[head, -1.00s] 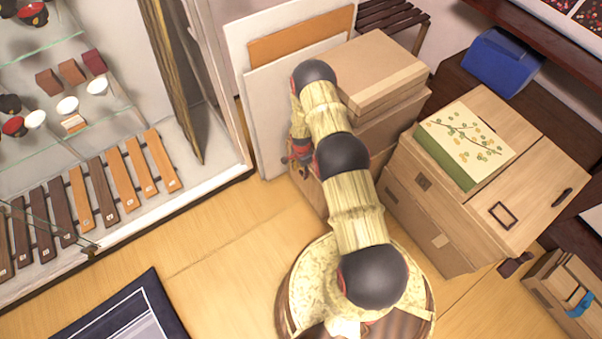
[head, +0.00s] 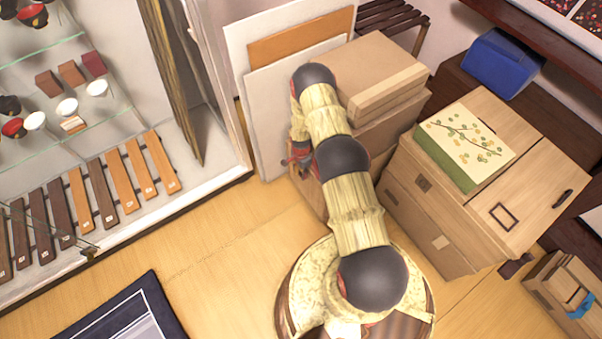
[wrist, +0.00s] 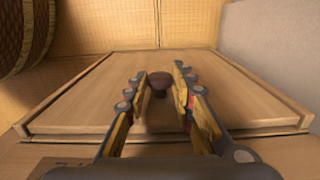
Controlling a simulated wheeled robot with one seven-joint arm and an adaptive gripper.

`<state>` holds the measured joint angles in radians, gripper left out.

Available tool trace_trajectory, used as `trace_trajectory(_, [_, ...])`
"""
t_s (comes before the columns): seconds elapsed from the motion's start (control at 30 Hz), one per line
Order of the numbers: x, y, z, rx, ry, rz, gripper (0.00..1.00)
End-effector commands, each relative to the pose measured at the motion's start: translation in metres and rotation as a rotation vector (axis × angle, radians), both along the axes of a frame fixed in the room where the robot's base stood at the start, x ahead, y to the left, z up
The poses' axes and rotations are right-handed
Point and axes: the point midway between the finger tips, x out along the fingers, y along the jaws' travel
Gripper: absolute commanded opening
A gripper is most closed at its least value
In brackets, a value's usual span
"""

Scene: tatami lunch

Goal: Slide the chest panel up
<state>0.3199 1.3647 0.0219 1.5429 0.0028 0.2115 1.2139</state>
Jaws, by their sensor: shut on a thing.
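The chest panel (wrist: 85,105) is a flat light-wood board that fills the middle of the wrist view, between raised wooden side rails. A dark round knob (wrist: 160,84) stands on it near its far end. My gripper (wrist: 161,77) has its two fingers on either side of this knob and is shut on it. In the head view my gripper (head: 301,160) is small and partly hidden by my arm, beside the stacked wooden boxes. The panel's face cannot be made out in the head view.
A light box (head: 385,72) sits above my gripper's right side, and pale boards (head: 262,130) lean behind it. A wooden cabinet (head: 425,215) stands to the right, with a green patterned box (head: 470,145) on top. A glass display case is at left.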

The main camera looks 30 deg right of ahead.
Motion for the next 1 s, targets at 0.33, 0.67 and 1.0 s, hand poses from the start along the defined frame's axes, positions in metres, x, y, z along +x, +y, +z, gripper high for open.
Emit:
trace_trajectory(0.33, [0.000,0.000,0.000,0.000,-0.001,0.001,0.00])
trace_trajectory(0.67, [0.001,0.000,0.005,0.000,-0.001,0.001,0.00])
trace_trajectory(1.0, [0.001,0.000,0.078,-0.001,-0.001,0.002,0.00])
